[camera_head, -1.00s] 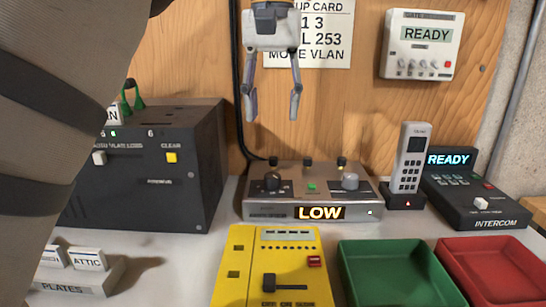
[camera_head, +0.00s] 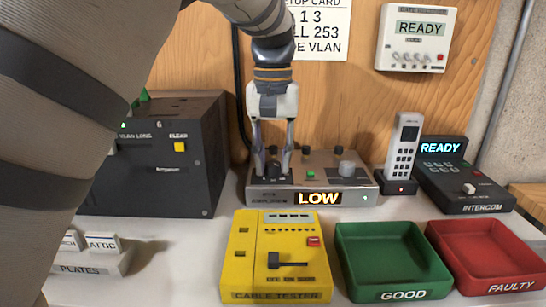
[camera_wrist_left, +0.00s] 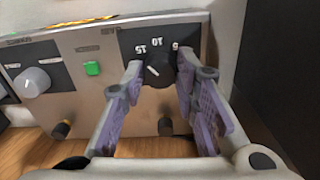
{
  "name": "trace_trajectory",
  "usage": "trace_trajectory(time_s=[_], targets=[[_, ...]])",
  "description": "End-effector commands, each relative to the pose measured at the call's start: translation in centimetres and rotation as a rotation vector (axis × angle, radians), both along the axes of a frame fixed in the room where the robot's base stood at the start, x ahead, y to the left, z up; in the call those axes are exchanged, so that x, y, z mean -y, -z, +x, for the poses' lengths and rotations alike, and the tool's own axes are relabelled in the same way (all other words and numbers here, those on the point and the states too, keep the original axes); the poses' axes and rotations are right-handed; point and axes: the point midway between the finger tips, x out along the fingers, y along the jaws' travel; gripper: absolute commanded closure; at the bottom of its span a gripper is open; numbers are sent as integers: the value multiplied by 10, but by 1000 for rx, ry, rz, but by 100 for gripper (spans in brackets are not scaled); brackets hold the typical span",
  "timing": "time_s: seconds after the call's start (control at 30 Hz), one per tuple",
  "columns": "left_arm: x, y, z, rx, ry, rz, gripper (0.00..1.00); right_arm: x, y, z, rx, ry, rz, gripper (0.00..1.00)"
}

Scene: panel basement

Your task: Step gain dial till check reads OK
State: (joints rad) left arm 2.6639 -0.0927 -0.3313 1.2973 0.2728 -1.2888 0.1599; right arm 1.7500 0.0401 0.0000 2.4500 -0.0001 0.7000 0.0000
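The grey panel unit (camera_head: 330,177) has a lit LOW display (camera_head: 318,198) on its front. A black dial (camera_head: 273,172) sits at the left of its top. In the left wrist view the dial (camera_wrist_left: 158,70) appears upside down beside white number marks. My left gripper (camera_head: 273,160) reaches down over the unit with one finger on each side of the dial. Its fingers (camera_wrist_left: 160,70) are partly drawn in, close to the dial; I cannot tell whether they touch it. The dial's exact pointer direction is unclear. My right gripper is not in view.
A green button (camera_head: 310,175) and a grey knob (camera_head: 346,168) are on the same unit. A black box (camera_head: 150,190) stands left, a handset (camera_head: 404,145) right. A yellow cable tester (camera_head: 245,275), green tray (camera_head: 350,290) and red tray (camera_head: 440,245) lie in front.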

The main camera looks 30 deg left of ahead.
Motion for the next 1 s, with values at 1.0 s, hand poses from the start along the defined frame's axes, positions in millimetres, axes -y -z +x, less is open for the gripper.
trace_trajectory(time_s=[1.0], targets=[[0, 0, 0, -2, -456, 0, 100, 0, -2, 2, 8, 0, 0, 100]])
